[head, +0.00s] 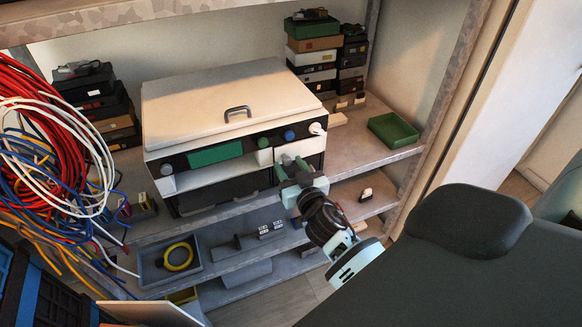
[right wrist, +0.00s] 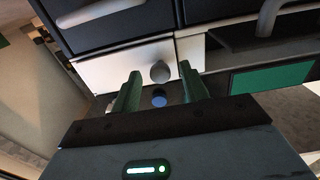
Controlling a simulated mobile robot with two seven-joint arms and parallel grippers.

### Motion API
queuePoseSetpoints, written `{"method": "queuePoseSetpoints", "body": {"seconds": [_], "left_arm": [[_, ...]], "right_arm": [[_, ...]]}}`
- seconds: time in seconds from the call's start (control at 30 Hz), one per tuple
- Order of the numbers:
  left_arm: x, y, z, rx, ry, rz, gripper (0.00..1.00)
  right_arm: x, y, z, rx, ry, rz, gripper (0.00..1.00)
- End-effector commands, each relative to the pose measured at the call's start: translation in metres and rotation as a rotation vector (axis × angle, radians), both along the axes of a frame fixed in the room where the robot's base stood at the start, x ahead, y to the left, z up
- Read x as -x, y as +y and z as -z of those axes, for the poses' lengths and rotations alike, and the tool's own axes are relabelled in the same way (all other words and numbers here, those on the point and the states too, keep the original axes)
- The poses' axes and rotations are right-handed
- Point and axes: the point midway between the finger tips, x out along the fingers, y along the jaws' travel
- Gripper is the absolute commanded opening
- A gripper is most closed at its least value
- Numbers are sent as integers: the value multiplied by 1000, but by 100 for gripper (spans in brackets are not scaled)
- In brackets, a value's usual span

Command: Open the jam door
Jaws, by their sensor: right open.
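A white-topped machine (head: 225,110) stands on the shelf, with a dark control strip on its front. A small white front panel (head: 306,147) sits at its right end, below the strip; I take it to be the jam door, and it looks closed. In the right wrist view the white panel (right wrist: 105,72) carries a grey round knob (right wrist: 160,72). My right gripper (head: 290,163) is open in front of this panel. In the right wrist view its green fingers (right wrist: 160,76) stand either side of the knob; I cannot tell whether they touch it. My left gripper is not in view.
The strip has a green panel (head: 214,153), a blue knob (head: 289,135) and a white knob (head: 317,128). The lid has a handle (head: 238,112). Tangled cables (head: 50,135) hang at the left. A green tray (head: 393,131) sits on the shelf at right.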

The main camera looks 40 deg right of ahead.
Motion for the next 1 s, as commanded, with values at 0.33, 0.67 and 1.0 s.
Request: {"method": "queuePoseSetpoints", "body": {"seconds": [0.33, 0.67, 1.0], "left_arm": [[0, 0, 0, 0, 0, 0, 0], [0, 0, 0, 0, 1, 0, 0], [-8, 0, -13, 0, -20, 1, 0]], "right_arm": [[0, 0, 0, 0, 0, 0, 17], [0, 0, 0, 0, 0, -1, 0], [11, -3, -3, 3, 0, -84, 0]]}}
